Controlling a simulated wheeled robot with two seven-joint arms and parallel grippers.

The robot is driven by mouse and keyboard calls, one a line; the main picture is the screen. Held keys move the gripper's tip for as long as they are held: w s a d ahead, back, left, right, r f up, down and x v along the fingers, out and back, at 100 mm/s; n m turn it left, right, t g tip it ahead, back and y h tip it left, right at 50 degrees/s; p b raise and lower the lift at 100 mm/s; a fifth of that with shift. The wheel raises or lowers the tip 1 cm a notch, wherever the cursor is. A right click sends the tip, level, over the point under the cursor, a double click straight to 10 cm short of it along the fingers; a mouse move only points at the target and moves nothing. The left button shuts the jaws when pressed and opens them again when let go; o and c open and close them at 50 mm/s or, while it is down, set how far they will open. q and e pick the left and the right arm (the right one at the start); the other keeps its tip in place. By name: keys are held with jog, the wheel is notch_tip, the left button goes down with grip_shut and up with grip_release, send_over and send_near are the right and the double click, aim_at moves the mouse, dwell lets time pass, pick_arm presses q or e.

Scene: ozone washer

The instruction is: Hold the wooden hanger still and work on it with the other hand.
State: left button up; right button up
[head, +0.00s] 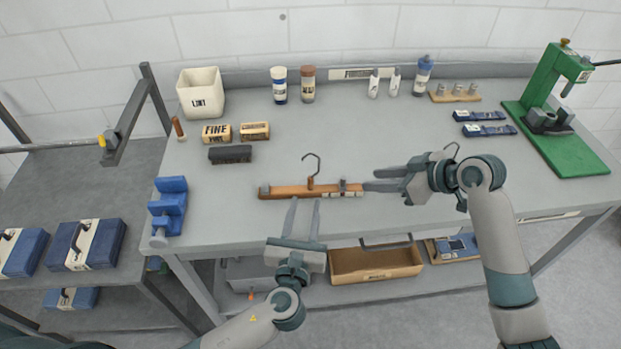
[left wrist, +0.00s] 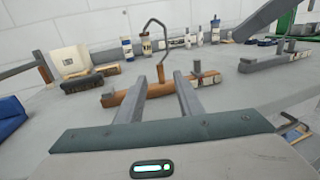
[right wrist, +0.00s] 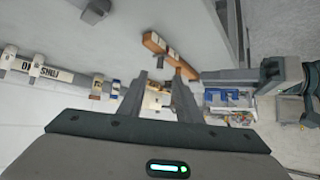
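The wooden hanger (head: 290,191) lies on the grey workbench, with its bar running left to right and its metal hook (head: 312,160) toward the back. Grey clips sit on the bar. My left gripper (head: 304,203) is open at the front side of the bar, near its middle; the left wrist view shows the bar (left wrist: 122,98) at its parted fingertips. I cannot tell whether they touch it. My right gripper (head: 370,180) is open just off the bar's right end; the right wrist view shows that end (right wrist: 153,41) beyond the spread fingers.
Another hook (head: 452,149) shows behind my right gripper. A blue fixture (head: 170,205) stands at the bench's left. A dark brush block (head: 230,154), labelled blocks, a white bin (head: 202,93) and bottles stand behind. A green press (head: 550,100) is far right.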

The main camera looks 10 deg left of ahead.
aim_at(310, 181)
pick_arm(q)
jog(key=w, duration=1)
jog(key=shift+a, duration=0.4)
grip_shut()
